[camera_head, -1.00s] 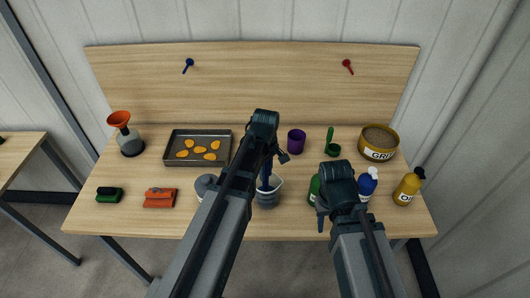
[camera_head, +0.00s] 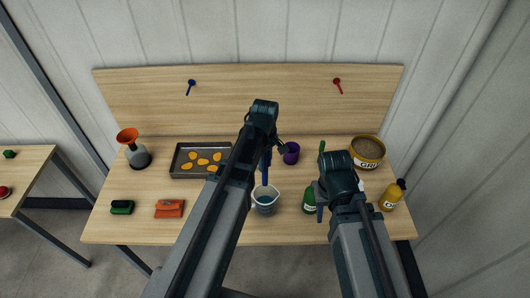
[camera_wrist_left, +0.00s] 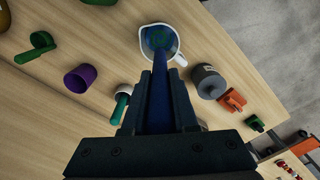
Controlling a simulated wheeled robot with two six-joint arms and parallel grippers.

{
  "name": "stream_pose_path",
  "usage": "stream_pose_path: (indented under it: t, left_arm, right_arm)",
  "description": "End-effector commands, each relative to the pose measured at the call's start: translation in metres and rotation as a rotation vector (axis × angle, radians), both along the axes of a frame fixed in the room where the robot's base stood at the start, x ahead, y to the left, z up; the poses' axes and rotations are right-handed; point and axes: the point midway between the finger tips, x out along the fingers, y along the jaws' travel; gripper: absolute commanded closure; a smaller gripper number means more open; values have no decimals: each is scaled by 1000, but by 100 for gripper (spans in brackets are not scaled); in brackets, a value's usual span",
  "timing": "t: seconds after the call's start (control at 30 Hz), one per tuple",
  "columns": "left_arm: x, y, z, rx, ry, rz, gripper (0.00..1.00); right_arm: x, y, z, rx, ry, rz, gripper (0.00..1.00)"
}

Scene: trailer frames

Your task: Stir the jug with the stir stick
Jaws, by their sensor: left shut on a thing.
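The jug (camera_head: 265,206), clear with a pale rim, stands upright near the middle front of the table. In the left wrist view the jug (camera_wrist_left: 174,52) shows its handle and a dark blue inside. My left gripper (camera_wrist_left: 161,86) is shut on the blue stir stick (camera_wrist_left: 160,108), holding it near upright above the jug. In the head view the stir stick (camera_head: 265,170) has its lower end at the jug's rim; I cannot tell how far inside it is. My right gripper (camera_head: 320,207) hangs beside a green bottle; its jaws are unclear.
A tray with orange pieces (camera_head: 183,172), a flask with an orange funnel (camera_head: 139,158) and a purple cup (camera_head: 291,157) stand behind. A green bottle (camera_head: 308,206), a yellow bottle (camera_head: 391,199) and a GRI tub (camera_head: 368,148) are right.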

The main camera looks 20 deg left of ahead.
Motion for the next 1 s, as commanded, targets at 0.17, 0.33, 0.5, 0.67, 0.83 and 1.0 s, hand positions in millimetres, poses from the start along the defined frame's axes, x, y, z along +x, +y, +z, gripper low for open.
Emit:
stream_pose_path:
  t: [0.17,0.33,0.5,0.67,0.83,1.0]
  left_arm:
    - [0,0,-2,0,0,0,100]
    - [0,0,-7,0,0,0,100]
    - [0,0,-16,0,0,0,100]
    - [0,0,-28,0,0,0,100]
    - [0,0,-41,0,0,0,100]
    - [0,0,-54,0,0,0,100]
  right_arm:
    - [0,0,-2,0,0,0,60]
    - [0,0,-7,0,0,-1,60]
    - [0,0,-16,0,-1,-1,60]
    - [0,0,-28,0,-1,-2,60]
    - [0,0,-41,1,-2,-2,60]
    - [1,0,-54,1,-2,-2,60]
